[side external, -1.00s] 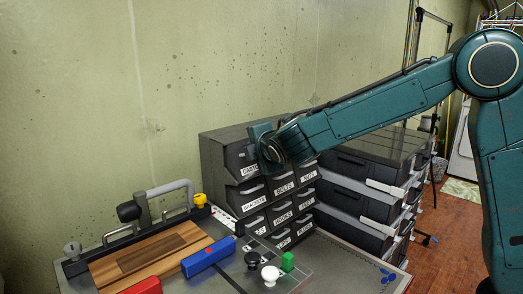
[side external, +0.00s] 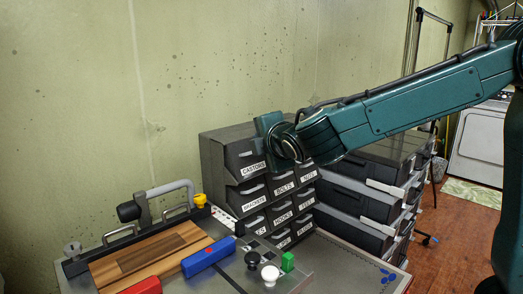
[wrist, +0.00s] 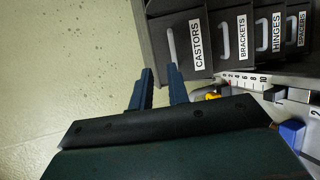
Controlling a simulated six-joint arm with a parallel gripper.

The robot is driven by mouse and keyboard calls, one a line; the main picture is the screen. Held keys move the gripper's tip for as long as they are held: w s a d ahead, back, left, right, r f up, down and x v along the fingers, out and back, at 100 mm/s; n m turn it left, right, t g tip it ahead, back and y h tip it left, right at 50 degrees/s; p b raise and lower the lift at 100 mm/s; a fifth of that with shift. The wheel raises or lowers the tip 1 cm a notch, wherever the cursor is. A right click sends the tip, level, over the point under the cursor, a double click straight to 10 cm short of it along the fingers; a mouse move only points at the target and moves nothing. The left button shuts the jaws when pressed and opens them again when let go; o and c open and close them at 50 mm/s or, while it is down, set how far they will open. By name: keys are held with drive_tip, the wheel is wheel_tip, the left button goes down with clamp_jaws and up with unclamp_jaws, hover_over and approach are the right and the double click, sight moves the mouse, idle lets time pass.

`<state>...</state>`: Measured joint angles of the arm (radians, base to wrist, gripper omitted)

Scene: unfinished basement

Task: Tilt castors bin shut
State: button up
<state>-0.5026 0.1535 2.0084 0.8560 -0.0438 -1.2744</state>
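The castors bin (side external: 244,158) is the dark top-left bin of the small-parts cabinet, with a white label and a pale handle. It is at the top middle in the wrist view (wrist: 182,42). The fingertips are just in front of the castors bin's lower edge in the wrist picture; contact cannot be told. In the side view, my wrist covers the bins right of castors.
Large dark drawers (side external: 362,200) stand right of the cabinet. A wooden board (side external: 150,255), a blue block (side external: 208,256) and small knobs lie in front. The wall is close behind.

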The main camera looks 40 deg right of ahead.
drive_tip(key=v, duration=0.7)
drive_tip(key=shift+f, duration=0.25)
drive_tip(key=shift+d, duration=0.15)
drive_tip(key=s+d+f+m+g+y, duration=0.2)
drive_tip(key=s+m, duration=0.3)
drive_tip(key=s, duration=0.3)
drive_tip(key=s+d+f+m+g+y, duration=0.2)
drive_tip(key=s+m, duration=0.3)
drive_tip(key=s, duration=0.4)
drive_tip(key=s+d+f+m+g+y, duration=0.1)
drive_tip(key=s+d+f+m+g, duration=0.2)
drive_tip(key=s, duration=0.5)
drive_tip(key=shift+s+f+m+y, duration=0.35)
drive_tip(key=shift+f+m+y, duration=0.05)
drive_tip(key=shift+f+m, duration=0.55)
